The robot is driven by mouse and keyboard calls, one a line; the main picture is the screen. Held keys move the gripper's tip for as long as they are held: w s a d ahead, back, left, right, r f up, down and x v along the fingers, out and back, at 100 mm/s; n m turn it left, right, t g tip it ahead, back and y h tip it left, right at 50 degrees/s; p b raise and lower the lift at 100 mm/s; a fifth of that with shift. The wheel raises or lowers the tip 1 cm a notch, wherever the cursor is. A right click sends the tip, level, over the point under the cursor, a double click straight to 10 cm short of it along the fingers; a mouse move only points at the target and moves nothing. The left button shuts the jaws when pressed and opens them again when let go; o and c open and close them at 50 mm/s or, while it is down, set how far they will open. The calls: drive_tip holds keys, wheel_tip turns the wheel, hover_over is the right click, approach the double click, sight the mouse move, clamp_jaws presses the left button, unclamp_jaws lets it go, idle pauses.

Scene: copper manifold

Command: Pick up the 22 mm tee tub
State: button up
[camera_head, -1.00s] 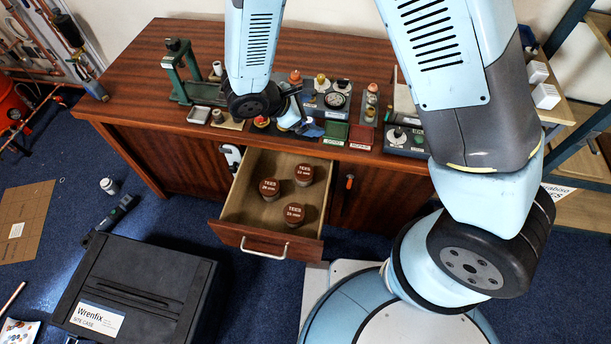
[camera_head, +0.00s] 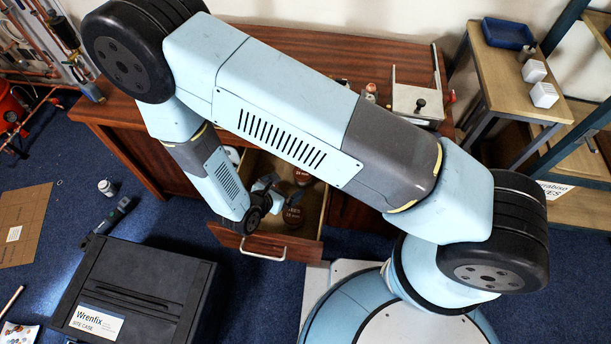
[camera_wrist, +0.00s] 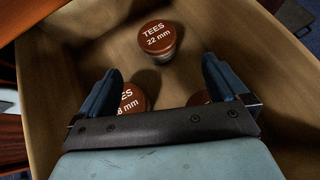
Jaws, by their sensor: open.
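The 22 mm tee tub (camera_wrist: 158,42) has a round brown lid reading "TEES 22 mm". It stands upright in the open drawer, beyond my fingertips in the wrist view. In the head view this tub (camera_head: 304,177) is partly hidden by my arm. My gripper (camera_wrist: 162,80) is open and empty above the drawer, its fingers apart and not around the 22 mm tub. In the head view my gripper (camera_head: 279,190) hangs over the drawer's left-middle part.
Another tub (camera_wrist: 132,98), its label ending "8 mm", shows by my left finger. The drawer's wooden walls (camera_head: 319,215) surround the tubs. A black site case (camera_head: 135,290) sits on the floor at left.

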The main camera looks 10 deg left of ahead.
sight(301, 174)
drive_tip(key=x, duration=0.8)
drive_tip(key=shift+x, duration=2.6)
drive_tip(key=shift+w+a+r, duration=0.1)
drive_tip(key=shift+w+r, duration=0.05)
drive_tip(key=shift+c, duration=0.5)
drive_tip(key=c, duration=1.3)
drive_tip(key=shift+r, duration=0.1)
